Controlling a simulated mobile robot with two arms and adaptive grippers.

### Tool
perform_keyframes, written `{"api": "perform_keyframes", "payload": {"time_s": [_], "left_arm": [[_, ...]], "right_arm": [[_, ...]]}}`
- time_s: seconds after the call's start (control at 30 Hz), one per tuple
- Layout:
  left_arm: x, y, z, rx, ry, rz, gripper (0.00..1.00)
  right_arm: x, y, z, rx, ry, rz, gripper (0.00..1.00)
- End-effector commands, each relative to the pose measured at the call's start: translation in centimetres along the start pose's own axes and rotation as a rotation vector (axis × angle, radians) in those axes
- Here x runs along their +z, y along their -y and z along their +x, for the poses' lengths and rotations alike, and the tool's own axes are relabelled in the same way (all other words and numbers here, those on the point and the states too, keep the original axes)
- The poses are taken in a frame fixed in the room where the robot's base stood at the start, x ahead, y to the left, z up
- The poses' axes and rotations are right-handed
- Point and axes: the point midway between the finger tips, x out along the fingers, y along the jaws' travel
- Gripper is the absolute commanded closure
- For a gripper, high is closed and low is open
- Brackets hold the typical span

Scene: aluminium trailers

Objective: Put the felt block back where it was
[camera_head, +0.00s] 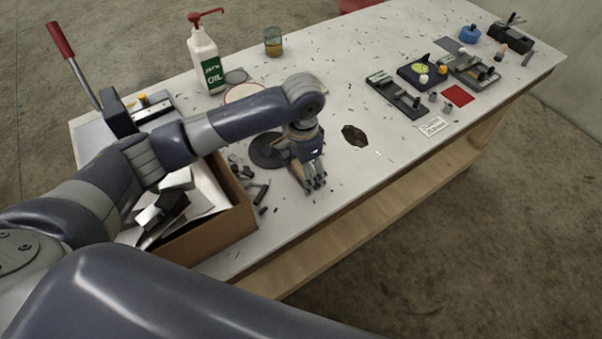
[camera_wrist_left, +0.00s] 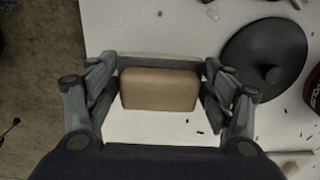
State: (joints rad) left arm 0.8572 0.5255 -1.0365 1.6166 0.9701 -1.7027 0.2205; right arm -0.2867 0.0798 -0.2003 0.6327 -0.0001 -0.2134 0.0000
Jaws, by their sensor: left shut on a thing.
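The felt block (camera_wrist_left: 160,90) is a tan, rounded box between the fingers of my left gripper in the left wrist view. The gripper (camera_wrist_left: 160,78) is shut on it, with a finger on each short side. In the head view my left gripper (camera_head: 314,181) points down close over the white table top (camera_head: 345,95), near its front edge. The block is mostly hidden there by the fingers. I cannot tell whether it touches the table. My right gripper is not in view.
A black disc (camera_head: 266,150) lies beside the gripper, with a cardboard box (camera_head: 225,225) of metal scraps to the left. A dark patch (camera_head: 355,135) lies to the right. An oil bottle (camera_head: 205,58) stands behind; small tools (camera_head: 395,95) lie at the right.

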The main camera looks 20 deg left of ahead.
Motion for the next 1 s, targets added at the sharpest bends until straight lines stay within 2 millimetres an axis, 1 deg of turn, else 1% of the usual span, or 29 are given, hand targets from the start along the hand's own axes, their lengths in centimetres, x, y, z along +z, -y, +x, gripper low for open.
{"api": "perform_keyframes", "payload": {"time_s": [0.03, 0.1, 0.17, 0.3, 0.4, 0.47, 0.57, 0.73, 0.77, 0.8, 0.83, 1.0], "left_arm": [[-0.1, 0.3, 0.0, 0.000, 0.001, -0.001, 0.44], [-0.5, 1.1, 0.0, -0.001, 0.000, -0.004, 0.44], [-0.3, 0.8, 1.1, 0.002, 0.005, 0.000, 0.44], [-0.3, 0.9, 3.0, 0.000, 0.003, -0.001, 0.44], [-0.3, 0.9, 3.6, -0.001, 0.000, 0.000, 0.44], [-0.4, 0.9, 3.6, -0.001, 0.000, 0.000, 0.44], [-0.3, 0.9, 3.6, -0.001, 0.000, 0.000, 0.44], [-0.3, 0.8, 3.9, 0.000, 0.001, -0.001, 0.44], [-0.3, 0.9, 3.9, 0.000, 0.000, -0.001, 0.21], [-0.3, 0.9, 3.9, 0.000, 0.000, -0.001, 0.12], [-0.3, 0.9, 3.9, 0.000, 0.000, -0.001, 0.05], [-0.3, 0.9, 3.9, -0.001, 0.000, -0.001, 0.05]], "right_arm": [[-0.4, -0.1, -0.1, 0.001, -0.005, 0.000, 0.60], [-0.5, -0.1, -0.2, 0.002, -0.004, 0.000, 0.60], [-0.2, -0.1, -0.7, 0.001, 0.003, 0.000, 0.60], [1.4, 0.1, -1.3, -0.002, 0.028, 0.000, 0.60], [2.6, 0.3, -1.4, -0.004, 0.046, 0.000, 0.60], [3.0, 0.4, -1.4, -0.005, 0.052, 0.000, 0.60], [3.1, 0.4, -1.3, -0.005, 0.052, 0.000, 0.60], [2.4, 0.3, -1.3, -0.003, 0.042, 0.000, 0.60], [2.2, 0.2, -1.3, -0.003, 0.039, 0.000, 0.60], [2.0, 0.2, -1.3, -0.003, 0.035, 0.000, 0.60], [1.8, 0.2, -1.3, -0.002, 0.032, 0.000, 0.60], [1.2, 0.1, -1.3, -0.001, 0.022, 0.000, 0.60]]}}
